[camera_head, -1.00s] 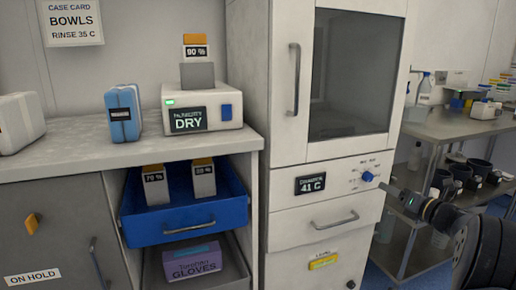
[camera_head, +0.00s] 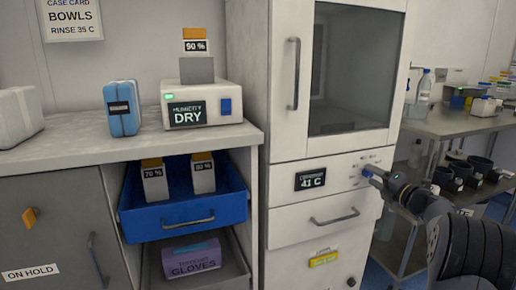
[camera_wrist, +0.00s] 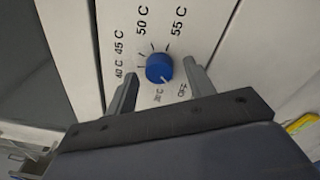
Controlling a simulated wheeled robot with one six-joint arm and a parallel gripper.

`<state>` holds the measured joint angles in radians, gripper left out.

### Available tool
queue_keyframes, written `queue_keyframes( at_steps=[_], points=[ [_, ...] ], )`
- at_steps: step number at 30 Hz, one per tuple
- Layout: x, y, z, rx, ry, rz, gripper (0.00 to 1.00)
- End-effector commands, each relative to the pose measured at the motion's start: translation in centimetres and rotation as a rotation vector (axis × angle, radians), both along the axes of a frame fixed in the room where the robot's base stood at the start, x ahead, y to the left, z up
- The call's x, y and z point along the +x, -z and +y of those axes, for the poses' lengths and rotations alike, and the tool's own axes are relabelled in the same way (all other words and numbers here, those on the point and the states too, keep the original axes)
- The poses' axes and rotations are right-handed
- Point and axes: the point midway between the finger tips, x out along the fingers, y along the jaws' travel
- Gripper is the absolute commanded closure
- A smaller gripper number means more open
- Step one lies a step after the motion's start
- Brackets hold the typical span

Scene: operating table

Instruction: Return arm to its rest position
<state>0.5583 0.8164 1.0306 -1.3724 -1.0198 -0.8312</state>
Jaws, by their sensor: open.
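My gripper (camera_head: 378,174) is at the front panel of the white cabinet (camera_head: 282,222), right at the blue temperature knob (camera_wrist: 159,68). In the wrist view my gripper (camera_wrist: 161,75) is open, with one finger on each side of the knob in the picture. I cannot tell whether the fingertips touch it. The knob's scale shows marks such as 45 C, 50 C, 55 C and OFF. The display (camera_head: 310,180) on the panel reads 41 C. My dark arm reaches in from the lower right in the head view.
A metal shelf cart (camera_head: 452,128) with dark cups stands to the right. A drawer handle (camera_head: 335,217) projects below the panel. On the left, a blue drawer (camera_head: 182,216) stands pulled out, holding two labelled boxes. A DRY unit (camera_head: 222,114) sits on the counter.

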Motion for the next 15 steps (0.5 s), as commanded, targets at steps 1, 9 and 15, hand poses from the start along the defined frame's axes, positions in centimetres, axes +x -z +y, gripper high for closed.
queue_keyframes(
  at_steps=[1,9,15],
  points=[
    [0.01,-0.1,0.03,0.043,-0.001,0.016,0.49],
    [-0.02,-0.23,0.09,0.312,0.0,0.114,0.49],
    [-0.03,-0.2,0.12,0.519,0.0,0.189,0.49]
  ],
)
